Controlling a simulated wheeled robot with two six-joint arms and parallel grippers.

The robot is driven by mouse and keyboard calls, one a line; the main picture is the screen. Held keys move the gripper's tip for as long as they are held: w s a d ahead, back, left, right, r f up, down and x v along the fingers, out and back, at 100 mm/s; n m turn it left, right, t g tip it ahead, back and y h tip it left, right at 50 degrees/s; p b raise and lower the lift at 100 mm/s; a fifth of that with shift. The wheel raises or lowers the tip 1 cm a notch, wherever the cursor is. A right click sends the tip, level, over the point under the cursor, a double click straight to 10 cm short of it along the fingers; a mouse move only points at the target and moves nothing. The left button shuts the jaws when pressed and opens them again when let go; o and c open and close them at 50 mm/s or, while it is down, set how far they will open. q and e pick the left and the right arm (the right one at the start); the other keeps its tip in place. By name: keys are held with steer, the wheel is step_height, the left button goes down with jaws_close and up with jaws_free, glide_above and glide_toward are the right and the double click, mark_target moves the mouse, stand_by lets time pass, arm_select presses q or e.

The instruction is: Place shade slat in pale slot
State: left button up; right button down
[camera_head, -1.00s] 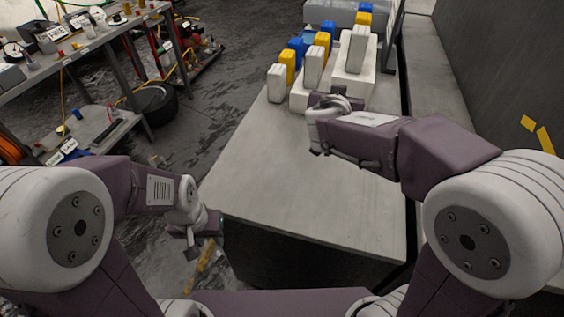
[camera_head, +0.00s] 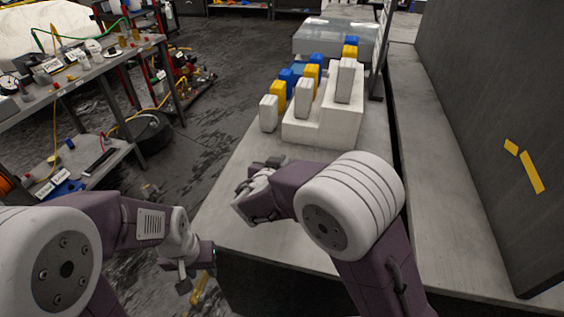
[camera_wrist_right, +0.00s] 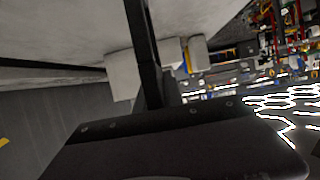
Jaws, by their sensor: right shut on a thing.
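My right gripper (camera_head: 245,196) is over the near left part of the grey bench top. In the right wrist view a long dark strip (camera_wrist_right: 143,45) rises from between the dark jaw parts; it looks like the shade slat, held in the shut gripper. The slat cannot be made out in the head view. A white stepped block (camera_head: 318,125) stands on the bench beyond the gripper, with white, yellow and blue blocks on and beside it. I cannot make out a pale slot. My left gripper (camera_head: 186,272) hangs low, left of the bench; its jaw opening is unclear.
The grey bench top (camera_head: 325,153) is clear in front of the blocks. A clear box (camera_head: 335,38) stands behind them. A dark panel (camera_head: 490,110) rises on the right. A cluttered workbench (camera_head: 85,75) and a black tyre (camera_head: 148,130) are at the left.

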steer(key=shift+b, duration=0.3)
steer(key=c, duration=1.5)
jaws_free()
steer(key=shift+o, duration=0.2)
